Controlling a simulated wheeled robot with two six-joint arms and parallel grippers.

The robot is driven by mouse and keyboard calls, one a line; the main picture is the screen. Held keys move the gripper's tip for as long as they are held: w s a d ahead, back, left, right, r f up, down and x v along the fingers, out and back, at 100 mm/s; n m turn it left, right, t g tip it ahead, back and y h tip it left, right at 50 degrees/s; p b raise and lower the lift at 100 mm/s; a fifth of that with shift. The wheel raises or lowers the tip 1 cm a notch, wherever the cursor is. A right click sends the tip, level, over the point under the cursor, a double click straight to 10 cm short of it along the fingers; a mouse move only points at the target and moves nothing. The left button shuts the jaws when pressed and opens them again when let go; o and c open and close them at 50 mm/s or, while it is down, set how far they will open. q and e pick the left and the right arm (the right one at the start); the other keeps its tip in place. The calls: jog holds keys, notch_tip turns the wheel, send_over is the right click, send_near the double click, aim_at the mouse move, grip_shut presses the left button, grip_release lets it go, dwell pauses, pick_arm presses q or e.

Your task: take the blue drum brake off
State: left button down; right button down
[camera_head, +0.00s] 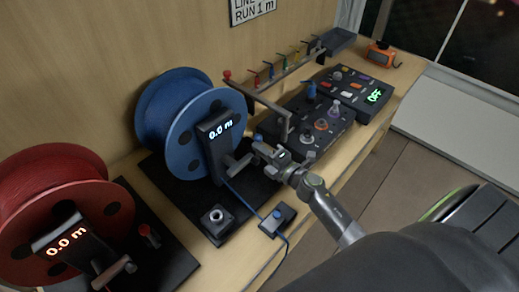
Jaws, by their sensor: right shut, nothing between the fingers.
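The blue drum (190,138) stands upright on a dark base at the back of the bench, with a dark post in front whose display reads 0.0 m. A grey handle (237,163) sticks out from the post's lower right. I cannot tell which part is the blue drum's brake; its lever may be hidden by my gripper. My right gripper (263,153) is shut and empty, just right of the handle; whether they touch is unclear. My left gripper is not in view.
A red drum (50,180) with a red-knobbed lever (147,233) stands at the left. A small blue-button box (278,217) on a cable lies in front. A control panel (325,125) with knobs, an OFF display (374,96) and a grey rail (262,98) lie to the right.

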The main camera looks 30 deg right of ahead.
jog(key=shift+d, duration=0.1)
jog(key=shift+w+d+r+m+p, duration=0.15)
jog(key=shift+d+m+p, duration=0.2)
jog(key=shift+m+p, duration=0.1)
jog(key=shift+w+d+r+m+p, duration=0.15)
jog(key=shift+d+m+p, duration=0.15)
jog(key=shift+m, duration=0.15)
jog(key=shift+w+d+f+m+p, duration=0.15)
jog(key=shift+w+d+m, duration=0.05)
jog(key=shift+d+m, duration=0.4)
jog(key=shift+w+d+f+m+p, duration=0.2)
jog(key=shift+d+m, duration=0.35)
jog(key=shift+w+d+f+m+p, duration=0.15)
jog(key=shift+w+d+m, duration=0.05)
jog(key=shift+d+m, duration=0.4)
jog(key=shift+s+d, duration=0.1)
